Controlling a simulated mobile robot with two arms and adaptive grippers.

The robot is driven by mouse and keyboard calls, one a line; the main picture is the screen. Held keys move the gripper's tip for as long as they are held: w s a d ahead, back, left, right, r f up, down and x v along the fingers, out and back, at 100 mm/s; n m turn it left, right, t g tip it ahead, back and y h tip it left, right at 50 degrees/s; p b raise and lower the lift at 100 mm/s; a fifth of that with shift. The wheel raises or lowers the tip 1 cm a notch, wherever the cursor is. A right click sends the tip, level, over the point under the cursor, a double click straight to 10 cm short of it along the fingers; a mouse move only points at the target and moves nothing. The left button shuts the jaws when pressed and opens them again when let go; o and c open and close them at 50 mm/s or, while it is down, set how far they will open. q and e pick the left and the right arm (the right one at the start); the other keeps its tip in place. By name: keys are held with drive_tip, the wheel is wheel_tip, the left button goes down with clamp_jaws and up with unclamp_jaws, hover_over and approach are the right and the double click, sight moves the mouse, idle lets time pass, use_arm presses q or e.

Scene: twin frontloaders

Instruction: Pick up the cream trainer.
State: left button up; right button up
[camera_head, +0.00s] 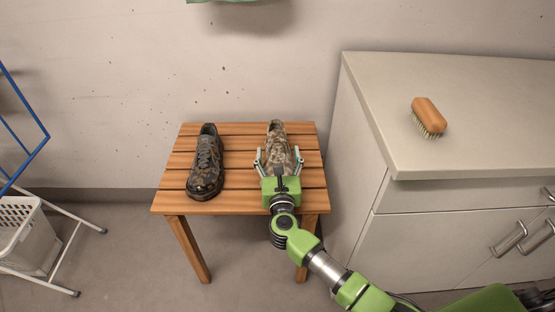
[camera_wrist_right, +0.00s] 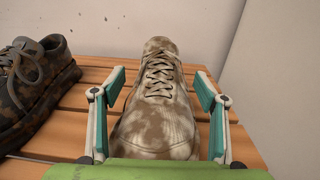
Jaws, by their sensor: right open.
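The cream trainer (camera_head: 278,140), stained with brown patches, stands on the right side of a slatted wooden table (camera_head: 233,143). It also shows in the right wrist view (camera_wrist_right: 157,105), with its laces and toe towards me. My right gripper (camera_head: 278,160) is open, with one finger on each side of the trainer's front part. In the right wrist view there is a gap between each finger and the shoe's sides. A dark brown trainer (camera_head: 206,163) with similar patches stands on the left side of the table. My left gripper is not in view.
A cabinet (camera_head: 440,165) stands close to the table's right, with a wooden brush (camera_head: 428,116) on its top. At the left are a white basket (camera_head: 22,238) and a blue-and-white rack (camera_head: 62,250). The wall is right behind the table.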

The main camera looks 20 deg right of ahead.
drive_tip(key=c, duration=1.5)
drive_tip(key=shift+r, duration=0.1)
